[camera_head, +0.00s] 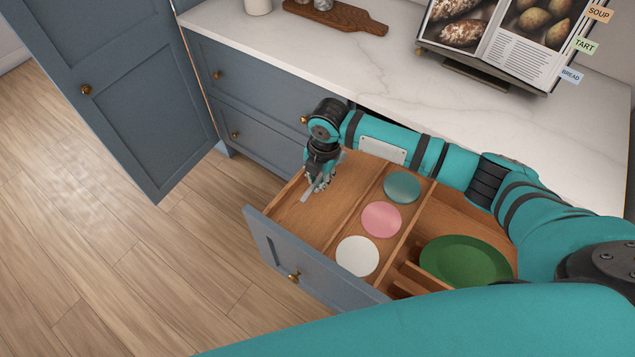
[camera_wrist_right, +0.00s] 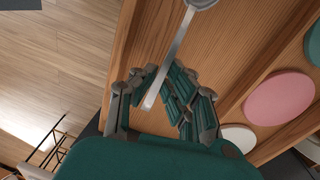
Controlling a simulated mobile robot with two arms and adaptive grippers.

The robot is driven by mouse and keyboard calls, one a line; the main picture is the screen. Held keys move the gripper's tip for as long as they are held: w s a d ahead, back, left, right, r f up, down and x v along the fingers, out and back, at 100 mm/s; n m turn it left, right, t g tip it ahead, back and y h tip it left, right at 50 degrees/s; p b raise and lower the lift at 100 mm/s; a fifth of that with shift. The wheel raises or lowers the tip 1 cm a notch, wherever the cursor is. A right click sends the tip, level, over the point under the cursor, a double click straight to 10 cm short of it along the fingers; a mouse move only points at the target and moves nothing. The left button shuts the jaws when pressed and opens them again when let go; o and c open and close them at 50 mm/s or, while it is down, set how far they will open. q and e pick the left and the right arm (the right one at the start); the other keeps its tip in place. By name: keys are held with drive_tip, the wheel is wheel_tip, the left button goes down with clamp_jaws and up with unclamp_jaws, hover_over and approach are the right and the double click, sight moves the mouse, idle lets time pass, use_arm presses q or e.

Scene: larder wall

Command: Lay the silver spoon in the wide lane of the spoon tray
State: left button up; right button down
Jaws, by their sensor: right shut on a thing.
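The silver spoon (camera_head: 305,196) is between the fingers of my right gripper (camera_head: 319,184), over the wide left lane (camera_head: 345,184) of the wooden tray in the open drawer. In the right wrist view the spoon's handle (camera_wrist_right: 176,48) runs between the fingers of the right gripper (camera_wrist_right: 160,88), and its bowl (camera_wrist_right: 202,3) is cut off at the top edge. The gripper is shut on the handle. The spoon is very close to the lane floor; I cannot tell whether it touches. My left gripper is not in view.
The middle lane holds a teal disc (camera_head: 402,187), a pink disc (camera_head: 381,219) and a white disc (camera_head: 357,256). A green plate (camera_head: 464,260) is in the right compartment. The marble counter (camera_head: 440,105) overhangs behind; an open blue cabinet door (camera_head: 122,92) stands left.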

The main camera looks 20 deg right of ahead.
sight(318, 182)
drive_tip(key=shift+f, duration=1.4)
drive_tip(key=shift+f, duration=0.1)
drive_tip(key=c, duration=1.4)
unclamp_jaws()
drive_tip(key=r, duration=0.8)
drive_tip(key=s+d+r, duration=0.1)
drive_tip(key=r, duration=0.3)
drive_tip(key=shift+r+b, duration=0.1)
drive_tip(key=shift+b, duration=0.25)
